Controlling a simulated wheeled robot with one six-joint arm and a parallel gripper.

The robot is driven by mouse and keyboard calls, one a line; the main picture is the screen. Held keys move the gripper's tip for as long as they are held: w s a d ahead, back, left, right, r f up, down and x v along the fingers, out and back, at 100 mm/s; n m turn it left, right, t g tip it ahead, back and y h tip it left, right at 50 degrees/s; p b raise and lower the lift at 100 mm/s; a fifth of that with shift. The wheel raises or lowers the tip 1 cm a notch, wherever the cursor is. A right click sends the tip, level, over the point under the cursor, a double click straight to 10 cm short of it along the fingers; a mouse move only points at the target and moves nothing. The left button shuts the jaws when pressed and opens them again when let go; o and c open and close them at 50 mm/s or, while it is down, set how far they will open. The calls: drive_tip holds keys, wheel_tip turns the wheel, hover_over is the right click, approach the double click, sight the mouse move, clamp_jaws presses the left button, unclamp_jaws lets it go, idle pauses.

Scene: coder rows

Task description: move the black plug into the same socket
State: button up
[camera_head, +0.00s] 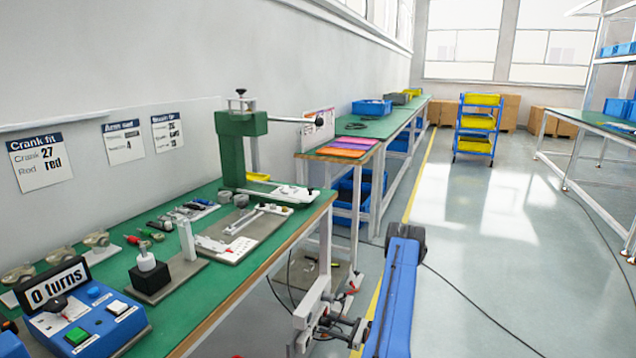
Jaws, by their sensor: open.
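My gripper (340,288) is low in front of the green bench, near its right leg. Its two pale fingers stand apart and I see nothing held between them. A black block with a white knob (150,272) stands nearer. I cannot make out which socket is meant.
The green bench (230,262) runs along the left wall. A blue control box (88,325) reading "0 turns" stands at its near end. A green press (236,150) stands at the far end. A blue cart (475,140) stands farther back. The floor at right is open, crossed by a cable.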

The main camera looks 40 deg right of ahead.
drive_tip(key=v, duration=1.7)
drive_tip(key=shift+s, duration=0.2)
drive_tip(key=shift+d+f, duration=0.1)
drive_tip(key=shift+d, duration=0.05)
